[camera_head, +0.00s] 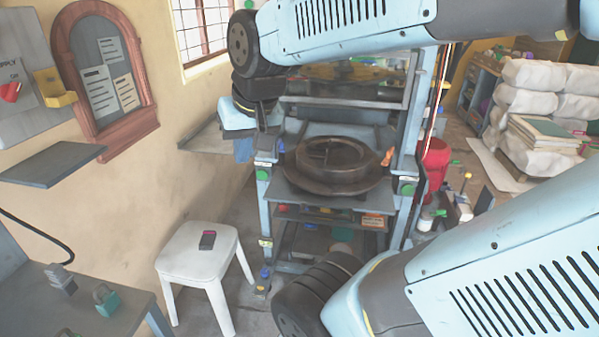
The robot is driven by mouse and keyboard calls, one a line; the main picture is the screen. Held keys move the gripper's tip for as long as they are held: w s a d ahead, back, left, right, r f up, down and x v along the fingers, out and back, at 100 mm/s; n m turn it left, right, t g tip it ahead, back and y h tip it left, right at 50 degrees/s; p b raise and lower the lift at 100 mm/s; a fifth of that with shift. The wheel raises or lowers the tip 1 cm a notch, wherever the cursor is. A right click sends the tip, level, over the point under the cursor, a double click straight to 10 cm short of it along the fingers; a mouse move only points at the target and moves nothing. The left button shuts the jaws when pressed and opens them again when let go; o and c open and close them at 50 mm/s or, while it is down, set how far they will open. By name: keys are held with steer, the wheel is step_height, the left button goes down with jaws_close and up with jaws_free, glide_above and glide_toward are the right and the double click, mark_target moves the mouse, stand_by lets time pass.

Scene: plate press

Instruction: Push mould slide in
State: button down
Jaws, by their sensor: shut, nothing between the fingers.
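The mould slide (330,188) is a dark round plate carrying a ring-shaped mould (338,160). It sits at the front of the light-blue press (409,160), between its uprights, and appears to jut toward me. My gripper (244,151) is at the end of my wrist, beside the press's left upright and left of the mould. It is shut and empty. Its fingertips are small and hard to make out. It looks apart from the slide. My arm hides the top of the press.
A white stool (198,255) with a small dark device (208,240) stands front left. A grey shelf (205,140) juts from the wall near my wrist. A red bin (435,165) stands right of the press. White sacks (530,75) are piled at the back right.

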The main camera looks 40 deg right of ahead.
steer(key=w+d+f+m+g, duration=0.3)
steer(key=w+d+f+m, duration=0.2)
steer(key=w+f+m, duration=0.3)
steer(key=m+g+h, duration=0.3)
steer(key=m+h, duration=0.5)
steer(key=m, duration=1.1)
glide_toward(320, 182)
steer(key=shift+s+a+f, duration=0.1)
steer(key=shift+s+f, duration=0.3)
steer(key=shift+f, duration=0.25)
steer(key=shift+s+a+f, duration=0.1)
steer(key=shift+s+f, duration=0.25)
steer(key=shift+f, duration=0.3)
steer(key=shift+s+f, duration=0.4)
steer(key=shift+f, duration=0.3)
steer(key=shift+w+d, duration=0.5)
steer(key=shift+d, duration=0.3)
steer(key=shift+w+d, duration=0.5)
steer(key=shift+d, duration=0.35)
steer(key=shift+w, duration=0.1)
